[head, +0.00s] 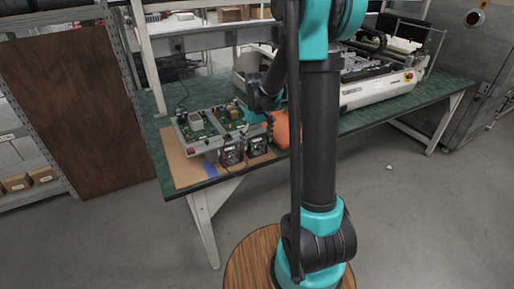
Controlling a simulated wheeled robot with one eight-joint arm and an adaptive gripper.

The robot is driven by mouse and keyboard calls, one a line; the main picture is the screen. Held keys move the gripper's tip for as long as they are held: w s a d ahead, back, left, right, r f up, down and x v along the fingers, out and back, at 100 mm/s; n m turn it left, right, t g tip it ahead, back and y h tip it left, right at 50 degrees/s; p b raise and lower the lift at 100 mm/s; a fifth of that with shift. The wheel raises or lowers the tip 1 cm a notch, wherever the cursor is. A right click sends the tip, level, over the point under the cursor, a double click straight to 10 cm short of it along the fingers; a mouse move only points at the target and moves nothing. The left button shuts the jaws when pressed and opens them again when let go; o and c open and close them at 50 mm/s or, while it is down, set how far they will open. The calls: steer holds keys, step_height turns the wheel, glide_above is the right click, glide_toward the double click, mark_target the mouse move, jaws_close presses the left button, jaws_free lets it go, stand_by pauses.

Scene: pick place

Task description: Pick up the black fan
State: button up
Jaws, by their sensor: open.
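Two small dark fan-like units sit side by side at the front edge of the circuit-board assembly, on the near left part of the green table. The left one (231,154) and the right one (257,146) both look black, and I cannot tell which is the task's black fan. My gripper (267,121) is small and dark, at the end of my arm above the right side of the boards. It is open, and it appears above and apart from the fan units. My arm hides part of this area.
The circuit-board assembly (205,125) rests on a brown board (178,160) on the green table (152,131). An orange object (282,130) lies just right of the fan units. A white machine (375,88) fills the table's right part. A blue patch (210,169) marks the near edge.

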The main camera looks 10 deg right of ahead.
mark_target(257, 140)
steer(key=shift+f, duration=0.2)
steer(key=c, duration=1.1)
steer(key=shift+r, duration=0.15)
step_height(257, 140, up, 24)
steer(key=shift+f, duration=0.15)
stand_by(0.7)
